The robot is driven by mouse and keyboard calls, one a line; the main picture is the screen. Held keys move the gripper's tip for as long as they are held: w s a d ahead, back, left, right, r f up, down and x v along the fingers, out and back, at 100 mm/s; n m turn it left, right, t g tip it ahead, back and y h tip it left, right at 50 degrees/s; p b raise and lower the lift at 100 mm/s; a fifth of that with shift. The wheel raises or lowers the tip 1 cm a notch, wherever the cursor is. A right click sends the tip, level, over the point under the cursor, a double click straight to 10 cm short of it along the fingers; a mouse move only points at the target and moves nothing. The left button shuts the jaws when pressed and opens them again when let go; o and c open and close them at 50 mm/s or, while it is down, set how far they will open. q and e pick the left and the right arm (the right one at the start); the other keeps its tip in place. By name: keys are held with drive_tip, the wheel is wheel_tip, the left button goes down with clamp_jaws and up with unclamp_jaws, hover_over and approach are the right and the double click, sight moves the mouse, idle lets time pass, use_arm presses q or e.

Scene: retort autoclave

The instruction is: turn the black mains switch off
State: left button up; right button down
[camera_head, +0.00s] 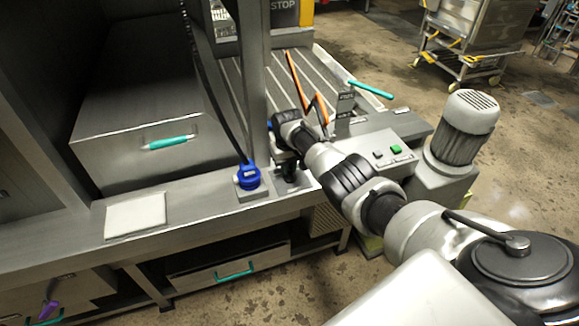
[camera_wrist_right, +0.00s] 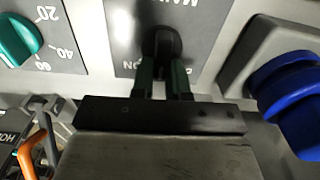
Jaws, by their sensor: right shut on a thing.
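The black mains switch (camera_wrist_right: 160,42) is at the top middle of the right wrist view, on a dark grey plate with partly covered white lettering. My right gripper (camera_wrist_right: 163,72) has its two fingers closed on the switch's knob. The fingers and gripper body hide its lower part, and I cannot tell which way it points. In the head view my right gripper (camera_head: 288,168) reaches down to the ledge beside the grey post. The switch is too hidden there to make out. My left gripper is not in view.
A blue plug (camera_head: 248,177) with a black cable sits just left of the gripper; it also shows in the wrist view (camera_wrist_right: 292,92). A teal dial (camera_wrist_right: 16,42) is on the other side. Orange levers (camera_head: 297,82) and a control box with a green button (camera_head: 396,149) stand nearby.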

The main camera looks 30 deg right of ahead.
drive_tip(key=n, duration=0.4)
drive_tip(key=shift+a+r+n, duration=0.1)
drive_tip(key=shift+a+n, duration=0.2)
drive_tip(key=shift+a, duration=0.05)
drive_tip(key=shift+s+a+n+p, duration=0.1)
drive_tip(key=shift+a+n+p, duration=0.1)
drive_tip(key=shift+n, duration=0.8)
drive_tip(key=shift+a+n+p, duration=0.1)
drive_tip(key=shift+n+p, duration=0.1)
drive_tip(key=shift+n, duration=0.8)
drive_tip(key=c, duration=1.1)
unclamp_jaws()
drive_tip(key=shift+r, duration=0.5)
wheel_tip(320, 180, up, 10)
drive_tip(key=shift+f+p, duration=0.15)
drive_tip(key=shift+p, duration=0.3)
